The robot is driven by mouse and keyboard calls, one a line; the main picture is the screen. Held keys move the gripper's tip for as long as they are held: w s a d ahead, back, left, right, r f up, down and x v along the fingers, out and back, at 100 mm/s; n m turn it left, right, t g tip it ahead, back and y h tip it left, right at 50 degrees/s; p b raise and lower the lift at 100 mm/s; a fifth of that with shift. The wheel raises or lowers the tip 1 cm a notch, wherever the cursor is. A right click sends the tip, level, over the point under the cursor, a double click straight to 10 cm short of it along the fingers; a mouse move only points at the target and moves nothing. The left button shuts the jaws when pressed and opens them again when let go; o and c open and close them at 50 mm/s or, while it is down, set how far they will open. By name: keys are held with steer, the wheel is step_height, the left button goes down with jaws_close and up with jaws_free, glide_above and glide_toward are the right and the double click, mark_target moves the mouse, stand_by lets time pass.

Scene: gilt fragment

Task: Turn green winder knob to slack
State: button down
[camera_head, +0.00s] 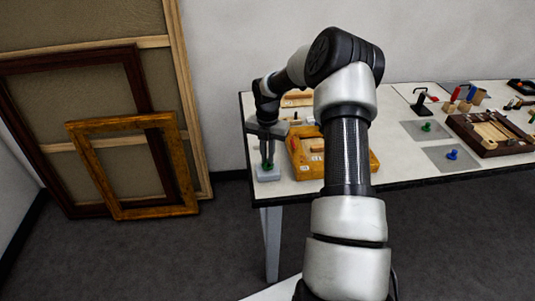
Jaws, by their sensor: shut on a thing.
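The green winder knob (266,166) sits on top of a small pale grey block (268,175) at the left front corner of the white table. My gripper (267,162) points straight down over the block, and its fingers are shut on the green knob. Only a little green shows between and below the fingertips, so which way the knob is turned cannot be told. A second green knob (426,127) stands on a grey plate further right, and a blue knob (452,154) on another plate, both away from my gripper.
An orange-yellow wooden frame or tray (363,162) lies just right of the block, partly behind my arm. A dark red tray (473,139), a black clamp (420,104) and small tools stand at the right. Picture frames (130,167) lean on the wall at left.

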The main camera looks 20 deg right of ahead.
steer(key=n+p, duration=0.1)
steer(key=n, duration=0.4)
steer(key=shift+w+r, duration=0.1)
steer(key=shift+r, duration=0.05)
steer(key=shift+n+p, duration=0.3)
steer(key=shift+n, duration=0.1)
steer(key=c, duration=1.8)
jaws_free()
steer(key=shift+c, duration=0.2)
step_height(320, 180, up, 17)
steer(key=shift+r+b, duration=0.15)
steer(key=shift+b, duration=0.15)
